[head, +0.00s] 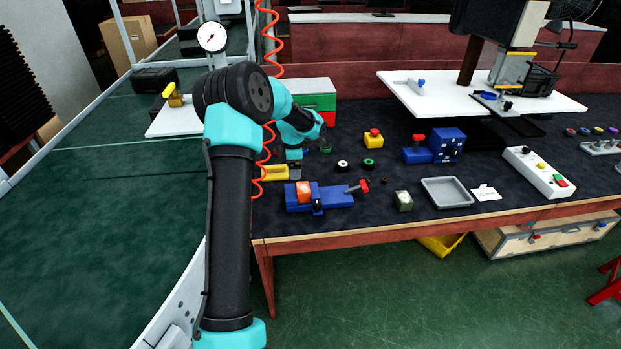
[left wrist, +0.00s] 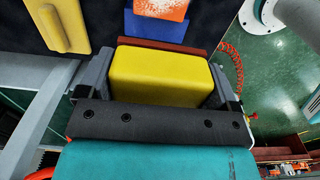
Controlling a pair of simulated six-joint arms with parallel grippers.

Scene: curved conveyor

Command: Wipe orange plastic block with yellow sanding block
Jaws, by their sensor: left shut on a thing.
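My left gripper (head: 294,158) is low over the workbench, just behind the blue vise. In the left wrist view it is shut on the yellow sanding block (left wrist: 158,72), with one finger on each side. A reddish-brown strip shows along the block's far edge. The orange plastic block (head: 303,192) stands upright in the blue vise (head: 334,197); it also shows at the top of the left wrist view (left wrist: 160,8), beyond the sanding block. The sanding block appears apart from the orange block. My right gripper is not in view.
A red-tipped handle (head: 362,186) sticks out to the vise's right.

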